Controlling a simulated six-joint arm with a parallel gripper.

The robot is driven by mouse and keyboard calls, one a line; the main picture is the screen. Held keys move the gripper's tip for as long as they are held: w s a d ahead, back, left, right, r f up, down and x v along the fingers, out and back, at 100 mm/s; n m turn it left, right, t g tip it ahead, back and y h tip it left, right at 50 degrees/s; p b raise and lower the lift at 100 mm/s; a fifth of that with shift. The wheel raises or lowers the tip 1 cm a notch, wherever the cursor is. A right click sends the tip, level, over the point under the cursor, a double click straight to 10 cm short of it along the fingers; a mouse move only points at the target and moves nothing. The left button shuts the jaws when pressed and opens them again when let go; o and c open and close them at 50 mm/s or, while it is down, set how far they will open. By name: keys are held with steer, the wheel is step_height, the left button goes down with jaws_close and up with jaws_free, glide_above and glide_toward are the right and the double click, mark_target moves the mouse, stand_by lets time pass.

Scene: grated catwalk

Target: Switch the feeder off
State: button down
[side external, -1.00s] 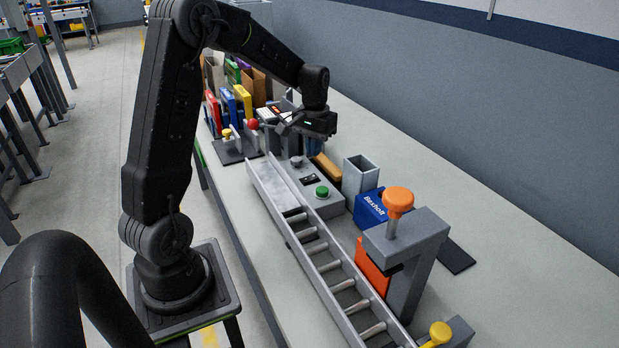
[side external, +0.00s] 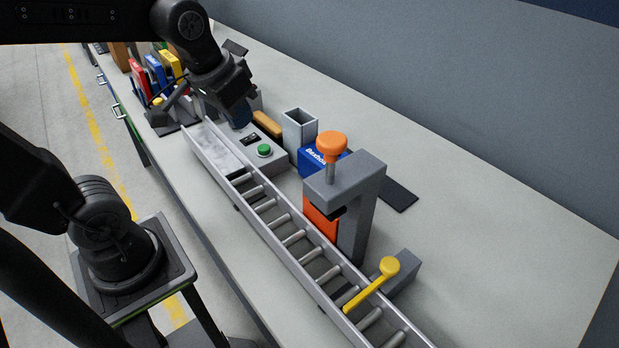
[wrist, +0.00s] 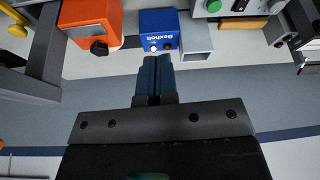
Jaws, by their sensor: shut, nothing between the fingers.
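No label reading "feeder" is legible, so I cannot tell which device it is. A grey control box (side external: 262,160) beside the conveyor carries a green button (side external: 264,150) and a black rocker switch (side external: 250,139); the rocker's position is unclear. A blue Bexholt box (side external: 311,160) stands behind the conveyor; the wrist view shows white and red spots on its face (wrist: 158,30). An orange box (side external: 320,216) has a black knob in the wrist view (wrist: 98,47). My gripper (side external: 240,118) is shut and empty, over the control box's far end. Its blue fingertips (wrist: 158,60) also show in the wrist view.
The roller conveyor (side external: 290,235) runs along the front. A grey post with an orange mushroom knob (side external: 332,145) rises high beside it. A yellow lever (side external: 370,287) stands at the near end. An open grey tube (side external: 299,130) is beside the Bexholt box.

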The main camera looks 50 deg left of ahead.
steer(key=s+d+m+t, duration=0.1)
steer(key=s+d, duration=0.2)
steer(key=s, duration=0.2)
steer(key=shift+s+d+h, duration=0.25)
steer(key=shift+h, duration=0.05)
steer(key=shift+f, duration=0.1)
steer(key=n+g, duration=0.4)
steer(key=n, duration=1.4)
glide_above(254, 136)
steer(key=s, duration=0.2)
step_height(254, 136, down, 4)
steer(key=f, duration=0.4)
steer(key=w+f, duration=0.1)
steer(key=f, duration=0.8)
steer(key=shift+w+f, duration=0.4)
